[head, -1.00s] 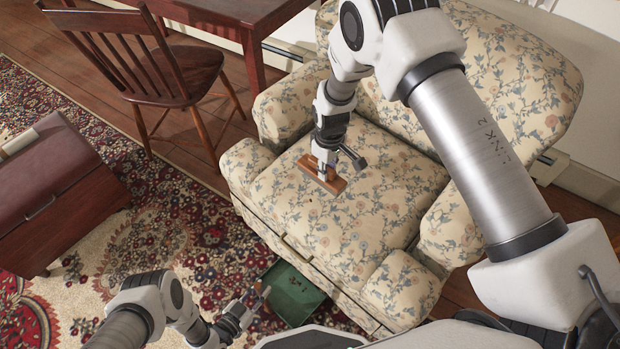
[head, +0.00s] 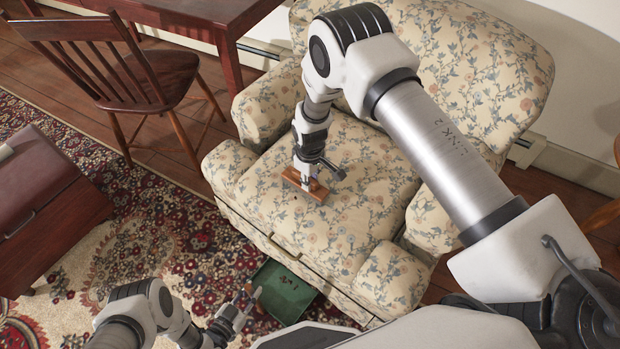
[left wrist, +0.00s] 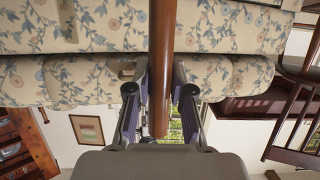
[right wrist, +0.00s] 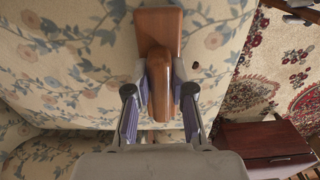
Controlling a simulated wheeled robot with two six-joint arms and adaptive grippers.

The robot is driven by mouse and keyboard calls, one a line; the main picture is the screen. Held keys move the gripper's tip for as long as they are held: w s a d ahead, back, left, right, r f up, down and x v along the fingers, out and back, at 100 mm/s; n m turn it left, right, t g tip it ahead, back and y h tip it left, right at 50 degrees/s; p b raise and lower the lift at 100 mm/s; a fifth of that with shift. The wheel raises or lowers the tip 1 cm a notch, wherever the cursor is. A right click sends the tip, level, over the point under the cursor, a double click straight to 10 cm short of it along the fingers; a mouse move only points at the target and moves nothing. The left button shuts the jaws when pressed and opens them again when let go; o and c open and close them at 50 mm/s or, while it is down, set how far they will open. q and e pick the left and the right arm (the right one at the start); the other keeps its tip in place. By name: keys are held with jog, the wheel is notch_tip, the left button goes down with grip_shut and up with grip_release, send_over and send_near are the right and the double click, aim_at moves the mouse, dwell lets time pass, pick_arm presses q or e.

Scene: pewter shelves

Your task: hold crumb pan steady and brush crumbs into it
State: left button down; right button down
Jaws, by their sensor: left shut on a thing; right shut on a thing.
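The crumb pan (head: 291,305) is a dark green tray, low in front of the armchair's front edge in the head view, with several dark crumbs in it. My left gripper (head: 246,301) is shut on its wooden handle, which runs between the fingers in the left wrist view (left wrist: 161,70). The brush (head: 312,190) has a brown wooden back and lies on the seat cushion. My right gripper (head: 307,180) is shut on the brush's raised wooden grip, also seen in the right wrist view (right wrist: 159,85). The bristles are hidden. A small dark crumb (right wrist: 195,65) lies beside the brush.
The floral armchair (head: 350,205) has raised arms on both sides of its seat. A wooden chair (head: 110,75) and a desk (head: 195,15) stand at the back left. A dark red chest (head: 40,210) is at the left. Patterned rug (head: 170,235) lies between.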

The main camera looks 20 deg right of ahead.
jog(key=shift+f, duration=0.4)
jog(key=shift+a, duration=0.1)
jog(key=s+a, duration=0.1)
jog(key=a, duration=0.1)
jog(key=shift+s+a+r, duration=0.15)
jog(key=shift+s+a, duration=0.25)
jog(key=shift+s+a+f, duration=0.1)
jog(key=shift+s+a, duration=0.6)
jog(key=shift+a, duration=0.35)
jog(key=shift+s+a+f, duration=0.1)
jog(key=shift+s+a, duration=0.55)
jog(key=shift+a, duration=0.35)
jog(key=shift+s+a+f, duration=0.1)
jog(key=shift+s+a, duration=0.6)
jog(key=shift+a, duration=0.35)
notch_tip(320, 180, up, 8)
jog(key=shift+w, duration=0.15)
jog(key=shift+d, duration=0.1)
